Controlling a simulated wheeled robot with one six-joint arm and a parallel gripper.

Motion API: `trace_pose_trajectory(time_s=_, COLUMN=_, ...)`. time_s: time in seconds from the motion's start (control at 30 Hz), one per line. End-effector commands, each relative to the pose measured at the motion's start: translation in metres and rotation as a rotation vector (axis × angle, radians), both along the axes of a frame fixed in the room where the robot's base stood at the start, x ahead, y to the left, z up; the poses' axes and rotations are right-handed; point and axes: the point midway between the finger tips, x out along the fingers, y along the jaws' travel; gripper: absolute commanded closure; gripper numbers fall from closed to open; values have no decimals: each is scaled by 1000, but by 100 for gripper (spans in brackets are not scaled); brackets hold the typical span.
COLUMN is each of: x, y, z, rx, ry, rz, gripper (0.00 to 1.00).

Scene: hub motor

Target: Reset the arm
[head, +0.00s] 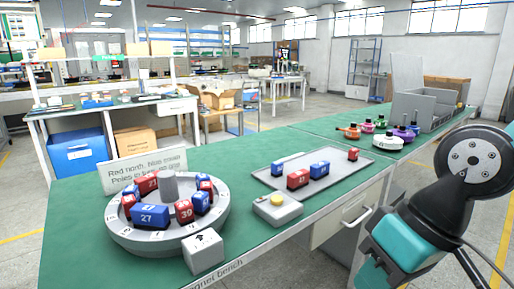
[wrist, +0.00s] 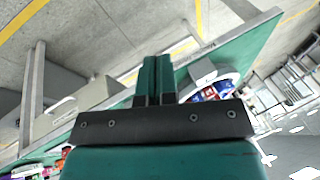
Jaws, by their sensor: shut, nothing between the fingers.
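My arm (head: 440,205) is folded at the right edge of the head view, beside the front edge of the green bench. Its fingers lie out of that frame. In the wrist view my gripper (wrist: 157,75) is shut and empty, its two teal fingers side by side. The wrist picture is tilted, with the bench and floor behind the fingers. Nothing touches the gripper.
Colored pucks and a grey bin (head: 425,108) stand farther back.

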Motion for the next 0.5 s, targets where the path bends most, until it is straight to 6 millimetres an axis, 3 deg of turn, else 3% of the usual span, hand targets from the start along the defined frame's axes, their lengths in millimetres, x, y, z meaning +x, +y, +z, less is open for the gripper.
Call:
trace_pose_trajectory(time_s=0.13, x=-48, y=-5, z=10, rx=-62, ry=-21, rz=170, gripper=100)
trace_pose_trajectory(time_s=0.2, x=-43, y=-5, z=36, rx=-59, ry=-15, rz=155, gripper=100)
trace_pose_trajectory(time_s=0.5, x=-42, y=-5, z=111, rx=-56, ry=-15, rz=150, gripper=100)
